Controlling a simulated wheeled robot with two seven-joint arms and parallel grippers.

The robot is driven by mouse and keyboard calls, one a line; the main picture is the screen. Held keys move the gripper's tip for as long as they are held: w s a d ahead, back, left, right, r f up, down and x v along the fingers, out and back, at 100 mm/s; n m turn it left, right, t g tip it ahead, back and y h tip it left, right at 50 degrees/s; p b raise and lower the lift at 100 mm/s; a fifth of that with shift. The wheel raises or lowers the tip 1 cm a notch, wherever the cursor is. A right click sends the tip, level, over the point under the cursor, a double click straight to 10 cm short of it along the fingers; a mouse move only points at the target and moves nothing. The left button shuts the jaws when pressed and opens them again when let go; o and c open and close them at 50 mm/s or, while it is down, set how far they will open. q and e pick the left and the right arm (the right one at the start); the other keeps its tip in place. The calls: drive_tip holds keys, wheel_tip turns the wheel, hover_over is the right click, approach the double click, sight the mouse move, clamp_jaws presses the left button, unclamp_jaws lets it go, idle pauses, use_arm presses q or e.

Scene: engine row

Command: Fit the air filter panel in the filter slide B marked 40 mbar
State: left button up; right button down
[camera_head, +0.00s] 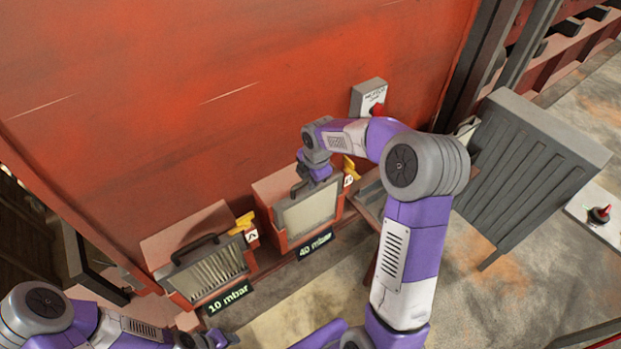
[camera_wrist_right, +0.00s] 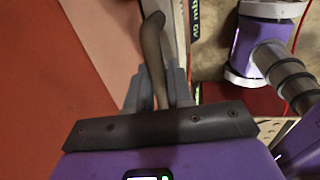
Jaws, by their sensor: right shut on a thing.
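The cream air filter panel (camera_head: 308,212) stands in the front of the red filter slide B (camera_head: 268,190), above the 40 mbar sign (camera_head: 315,244). I cannot tell whether it is fully seated. My right gripper (camera_head: 312,176) is at the panel's top edge, shut on its dark handle. In the right wrist view the handle (camera_wrist_right: 153,45) runs up between the two grey fingertips (camera_wrist_right: 157,88), and the 40 mbar sign (camera_wrist_right: 194,18) shows beyond. A yellow latch (camera_head: 351,170) stands by the tag at the slide's right. My left gripper (camera_head: 212,341) is at the bottom edge, its jaws unclear.
Slide A (camera_head: 184,242), marked 10 mbar (camera_head: 229,299), holds a grey pleated panel (camera_head: 210,272) with a black handle and has a yellow latch (camera_head: 243,223). A grey box with a red knob (camera_head: 377,110) is on the red wall. A ribbed grey panel (camera_head: 530,160) stands right.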

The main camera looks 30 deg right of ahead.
drive_tip(key=shift+f, duration=0.4)
drive_tip(key=c, duration=0.9)
unclamp_jaws()
drive_tip(key=shift+r, duration=0.1)
drive_tip(key=r, duration=0.3)
drive_tip(key=s+r, duration=0.1)
drive_tip(key=r, duration=0.3)
drive_tip(key=shift+s+r, duration=0.2)
